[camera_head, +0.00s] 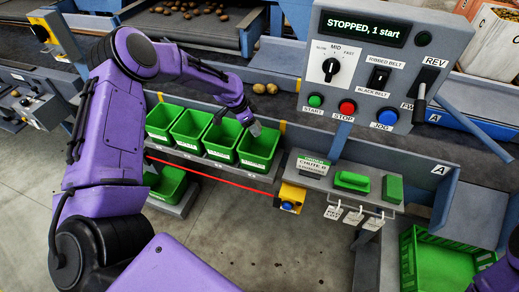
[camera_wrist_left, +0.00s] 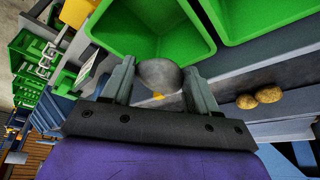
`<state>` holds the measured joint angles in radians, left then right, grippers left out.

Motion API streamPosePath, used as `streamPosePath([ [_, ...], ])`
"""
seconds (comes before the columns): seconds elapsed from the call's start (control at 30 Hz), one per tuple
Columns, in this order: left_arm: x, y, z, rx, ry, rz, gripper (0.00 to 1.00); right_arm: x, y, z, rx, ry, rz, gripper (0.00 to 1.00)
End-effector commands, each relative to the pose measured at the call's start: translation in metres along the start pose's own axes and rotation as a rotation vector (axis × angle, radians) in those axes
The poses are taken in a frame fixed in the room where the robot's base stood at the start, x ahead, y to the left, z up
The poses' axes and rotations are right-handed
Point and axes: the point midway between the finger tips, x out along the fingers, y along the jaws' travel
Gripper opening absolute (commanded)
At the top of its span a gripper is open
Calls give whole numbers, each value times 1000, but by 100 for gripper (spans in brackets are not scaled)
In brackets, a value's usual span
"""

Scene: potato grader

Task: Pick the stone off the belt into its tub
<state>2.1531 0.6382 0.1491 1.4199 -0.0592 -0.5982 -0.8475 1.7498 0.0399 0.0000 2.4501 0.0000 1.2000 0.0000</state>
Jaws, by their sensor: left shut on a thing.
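My left gripper (camera_head: 253,128) is shut on a grey, rounded stone (camera_wrist_left: 160,74), which shows clearly between the two fingers in the left wrist view. In the head view the gripper is over the right end of a row of green tubs, at the rightmost tub (camera_head: 256,160). The stone is hard to make out there. In the wrist view a green tub (camera_wrist_left: 118,38) opens just beyond the stone, and another green tub (camera_wrist_left: 255,18) is beside it. The tub labels are too small to read. My right gripper is not in view.
Two potatoes (camera_head: 265,88) lie behind the tubs and also show in the wrist view (camera_wrist_left: 258,98). The control panel (camera_head: 385,65) reads "STOPPED, 1 start". A yellow box with a blue button (camera_head: 289,198) stands right of the tubs. A green crate (camera_head: 440,262) is at lower right.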

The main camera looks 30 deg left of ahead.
Motion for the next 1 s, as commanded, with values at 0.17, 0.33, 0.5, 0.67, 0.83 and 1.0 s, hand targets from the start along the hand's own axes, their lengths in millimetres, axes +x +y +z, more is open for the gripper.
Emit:
streamPosePath([
  [0.17, 28, 0, 11, -1, 0, 0, 26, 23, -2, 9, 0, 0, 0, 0],
  [0.33, 48, 1, 19, -2, 1, 0, 26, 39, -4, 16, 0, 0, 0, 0],
  [0.5, 50, 1, 19, -2, 2, -1, 26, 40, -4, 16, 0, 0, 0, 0],
  [0.67, 49, 1, 19, -2, 1, -1, 65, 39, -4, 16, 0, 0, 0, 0],
  [0.83, 49, 1, 19, -2, 1, -1, 89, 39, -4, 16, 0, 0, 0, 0],
  [1.0, 49, 1, 20, -2, 0, 0, 89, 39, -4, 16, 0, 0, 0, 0],
])
